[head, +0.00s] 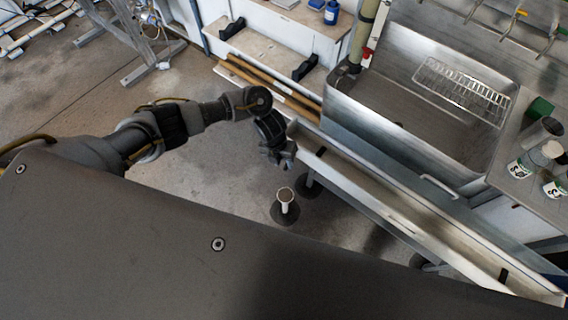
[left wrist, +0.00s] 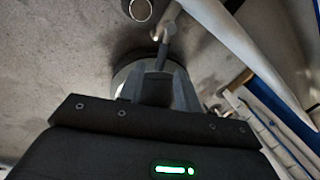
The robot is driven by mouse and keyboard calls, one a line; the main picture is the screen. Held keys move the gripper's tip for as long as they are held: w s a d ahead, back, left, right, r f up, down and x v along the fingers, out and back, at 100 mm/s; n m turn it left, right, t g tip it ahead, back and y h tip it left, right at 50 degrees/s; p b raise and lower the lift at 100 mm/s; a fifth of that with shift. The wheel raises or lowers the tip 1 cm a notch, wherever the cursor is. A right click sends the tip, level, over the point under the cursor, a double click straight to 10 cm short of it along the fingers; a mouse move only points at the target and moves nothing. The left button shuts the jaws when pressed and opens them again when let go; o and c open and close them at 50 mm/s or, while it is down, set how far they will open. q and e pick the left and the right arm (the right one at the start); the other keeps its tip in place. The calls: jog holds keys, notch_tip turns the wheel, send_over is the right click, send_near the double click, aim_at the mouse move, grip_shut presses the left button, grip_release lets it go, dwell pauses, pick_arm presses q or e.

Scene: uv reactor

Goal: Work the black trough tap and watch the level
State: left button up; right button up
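The long pale trough (head: 400,208) runs diagonally in front of the steel sink in the head view. Small black pieces lie across it near its left end (head: 321,151) and its right end (head: 503,275); I cannot tell whether either is the tap. No liquid level can be made out. My left gripper (head: 280,160) points down beside the trough's left end, apparently apart from it. Its fingers also show in the left wrist view (left wrist: 162,72), spread with a gap and nothing visibly held. My right gripper is out of view.
A steel sink (head: 398,118) with a wire rack (head: 462,90) stands behind the trough. White-labelled bottles (head: 520,166) stand at right. Open floor (head: 215,180) lies left of the trough.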

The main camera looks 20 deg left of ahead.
pick_arm(q)
jog(key=shift+d+f, duration=0.2)
jog(key=shift+f, duration=0.75)
grip_shut()
